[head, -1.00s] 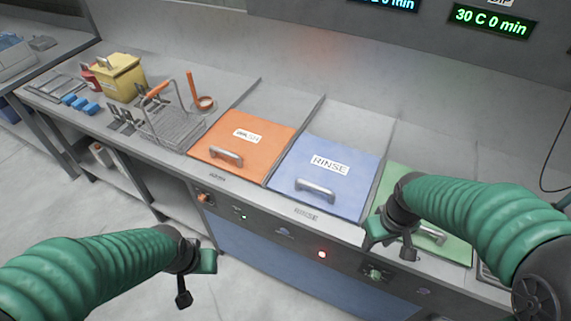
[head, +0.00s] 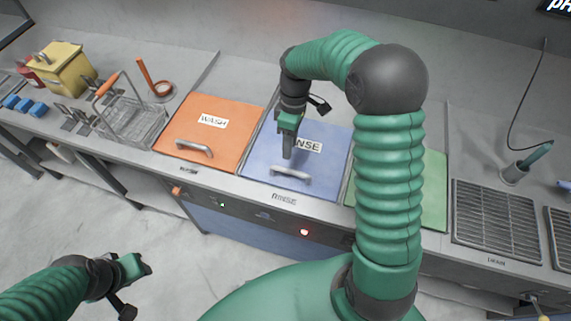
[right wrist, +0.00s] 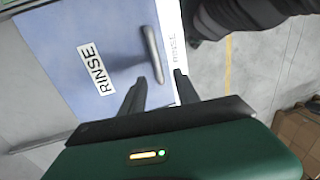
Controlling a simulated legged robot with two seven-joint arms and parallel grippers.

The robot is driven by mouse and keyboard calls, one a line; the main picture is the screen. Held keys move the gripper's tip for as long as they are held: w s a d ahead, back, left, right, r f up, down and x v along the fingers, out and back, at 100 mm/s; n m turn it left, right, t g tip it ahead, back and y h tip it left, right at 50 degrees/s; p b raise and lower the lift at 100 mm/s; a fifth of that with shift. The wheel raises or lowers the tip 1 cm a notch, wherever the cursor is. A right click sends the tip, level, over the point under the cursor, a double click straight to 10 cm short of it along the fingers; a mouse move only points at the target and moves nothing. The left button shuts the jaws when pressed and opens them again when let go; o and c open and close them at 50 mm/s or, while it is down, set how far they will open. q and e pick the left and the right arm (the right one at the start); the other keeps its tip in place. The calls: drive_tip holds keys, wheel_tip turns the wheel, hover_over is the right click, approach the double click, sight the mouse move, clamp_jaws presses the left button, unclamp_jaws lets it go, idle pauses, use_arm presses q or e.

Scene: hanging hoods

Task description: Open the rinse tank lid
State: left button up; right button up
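The blue rinse tank lid (head: 320,175) lies shut and flat on the counter, with a "RINSE" label and a grey bar handle (head: 291,174) near its front edge. My right gripper (head: 288,152) points down above the lid, just behind the handle in the head view, and covers part of the label. In the right wrist view its two fingers (right wrist: 155,88) are apart with nothing between them, and the handle (right wrist: 153,54) lies just beyond their tips. The lid (right wrist: 85,50) shows there too. My left gripper (head: 140,266) hangs low at the left, away from the counter; its opening is unclear.
The orange wash lid (head: 210,130) is shut to the left. A green lid (head: 433,190) is to the right, partly behind my right arm. A wire basket (head: 135,118) and a yellow box (head: 60,68) stand at the left. A drain grate (head: 495,212) is at the right.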

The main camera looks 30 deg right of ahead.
hover_over(289, 166)
drive_tip(key=s+a, duration=0.2)
drive_tip(key=s, duration=0.2)
drive_tip(key=f, duration=0.9)
drive_tip(key=shift+w+d+f, duration=0.15)
drive_tip(key=shift+w+f, duration=0.1)
drive_tip(key=shift+f, duration=0.05)
drive_tip(key=shift+a, duration=0.35)
drive_tip(key=shift+c, duration=0.4)
drive_tip(key=shift+w, duration=0.1)
drive_tip(key=shift+c, duration=1)
drive_tip(key=c, duration=0.5)
drive_tip(key=shift+d, duration=0.1)
clamp_jaws()
